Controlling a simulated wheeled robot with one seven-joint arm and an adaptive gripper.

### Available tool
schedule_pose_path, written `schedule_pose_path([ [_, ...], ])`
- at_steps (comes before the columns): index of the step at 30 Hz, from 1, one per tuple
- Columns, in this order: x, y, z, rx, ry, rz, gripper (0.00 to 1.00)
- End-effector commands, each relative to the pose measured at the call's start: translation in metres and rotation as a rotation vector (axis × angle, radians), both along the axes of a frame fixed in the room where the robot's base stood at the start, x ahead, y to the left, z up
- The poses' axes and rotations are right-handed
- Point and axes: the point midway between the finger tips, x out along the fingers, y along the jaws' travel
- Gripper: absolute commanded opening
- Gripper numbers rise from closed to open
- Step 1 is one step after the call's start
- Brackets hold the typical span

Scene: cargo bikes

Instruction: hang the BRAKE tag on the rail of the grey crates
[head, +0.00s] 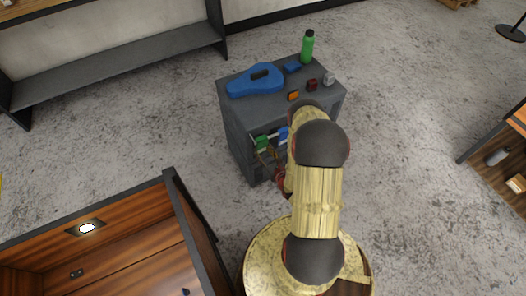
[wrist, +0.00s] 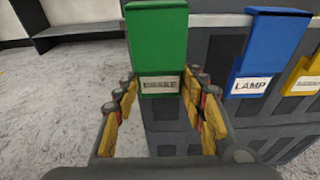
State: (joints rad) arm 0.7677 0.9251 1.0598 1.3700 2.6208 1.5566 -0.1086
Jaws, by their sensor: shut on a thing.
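The green tag (wrist: 158,45) has a white label (wrist: 159,85) whose blurred word looks like BRAKE. It stands upright between the fingers of my gripper (wrist: 160,100), which is shut on its lower part. In the head view the green tag (head: 262,143) is at the left front of the grey crates (head: 237,140). The pale rail (wrist: 222,20) runs along the top of the crates in the wrist view, level with the tag's upper part. I cannot tell whether the tag's hook is over the rail. My arm hides much of the crates' front.
A blue LAMP tag (wrist: 262,50) and a yellow tag (wrist: 305,80) hang to the right. On top of the crates are a blue case (head: 255,82), a green bottle (head: 307,47) and small items. A wooden cargo box (head: 110,240) stands at the lower left.

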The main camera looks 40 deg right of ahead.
Motion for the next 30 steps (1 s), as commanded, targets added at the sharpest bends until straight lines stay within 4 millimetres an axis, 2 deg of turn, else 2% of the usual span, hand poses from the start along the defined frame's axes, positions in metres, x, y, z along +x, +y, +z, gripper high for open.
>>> schedule_pose_path([
  [1,-0.001,0.002,-0.001,0.001,0.003,0.004,0.19],
  [2,-0.001,0.003,-0.001,0.001,0.003,0.004,0.43],
  [12,0.000,0.001,-0.001,0.001,0.002,0.002,0.62],
  [23,-0.003,0.002,0.000,0.002,0.002,0.001,0.63],
  [26,-0.013,0.003,0.001,0.003,0.002,0.000,0.63],
  [30,-0.037,0.008,0.006,0.003,0.003,-0.004,0.63],
])
